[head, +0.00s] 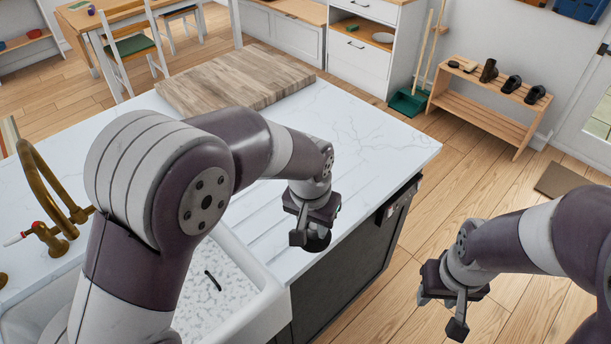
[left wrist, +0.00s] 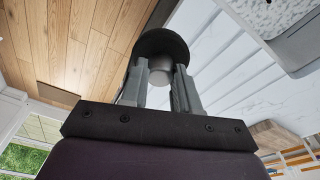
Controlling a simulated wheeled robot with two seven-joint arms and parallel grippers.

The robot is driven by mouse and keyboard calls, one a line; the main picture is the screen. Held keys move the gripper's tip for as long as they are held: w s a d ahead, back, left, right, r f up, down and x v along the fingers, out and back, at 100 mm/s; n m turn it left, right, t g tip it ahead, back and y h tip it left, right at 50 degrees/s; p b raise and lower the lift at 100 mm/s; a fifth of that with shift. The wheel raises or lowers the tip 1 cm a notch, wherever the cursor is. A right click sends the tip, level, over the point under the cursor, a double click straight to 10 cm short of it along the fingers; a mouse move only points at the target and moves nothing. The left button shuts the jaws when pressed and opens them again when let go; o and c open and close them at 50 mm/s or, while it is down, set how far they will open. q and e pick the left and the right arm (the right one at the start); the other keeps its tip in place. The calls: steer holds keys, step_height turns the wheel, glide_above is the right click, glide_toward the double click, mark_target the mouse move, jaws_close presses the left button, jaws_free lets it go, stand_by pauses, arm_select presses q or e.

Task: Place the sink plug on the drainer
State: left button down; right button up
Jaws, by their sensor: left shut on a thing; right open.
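The sink plug is a dark round disc with a grey knob. My left gripper (head: 311,222) is shut on the knob, and the plug (head: 318,241) hangs below it in the head view. In the left wrist view the plug (left wrist: 163,43) sits beyond the two fingers, its knob between them. The drainer (head: 262,212) is the grooved white strip of worktop beside the sink, partly hidden by my left arm; its grooves also show in the left wrist view (left wrist: 225,62). The plug appears near the worktop's front edge; its height above it is unclear. My right gripper (head: 438,303) is open and empty, over the floor.
The white sink (head: 258,308) has a speckled bottom with a small dark item in it. A brass tap (head: 45,190) stands on its far left. A wooden board (head: 235,77) lies at the back of the worktop. A shoe rack (head: 480,115) stands far right.

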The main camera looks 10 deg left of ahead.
arm_select(q)
steer(key=w+a+f+p, duration=0.1)
steer(key=w+a+f, duration=0.1)
steer(key=a, duration=0.1)
steer(key=w+a+f+p, duration=0.1)
steer(key=w+a+f, duration=0.1)
steer(key=a, duration=0.1)
steer(key=w+a+f+p, duration=0.1)
steer(key=w+a+f, duration=0.2)
steer(key=shift+w+a+f, duration=0.1)
steer(key=shift+a, duration=0.05)
steer(key=f, duration=0.1)
steer(key=p, duration=0.1)
steer(key=f, duration=0.1)
steer(key=shift+s+f, duration=0.25)
steer(key=shift+f, duration=0.45)
steer(key=shift+w+f, duration=0.15)
steer(key=shift+w, duration=0.05)
steer(key=shift+f, duration=0.15)
steer(key=c, duration=0.8)
jaws_free()
steer(key=shift+s, duration=0.1)
arm_select(e)
steer(key=r, duration=0.4)
steer(key=shift+s+a+r, duration=0.15)
steer(key=shift+s+a, duration=0.1)
steer(key=shift+s, duration=0.1)
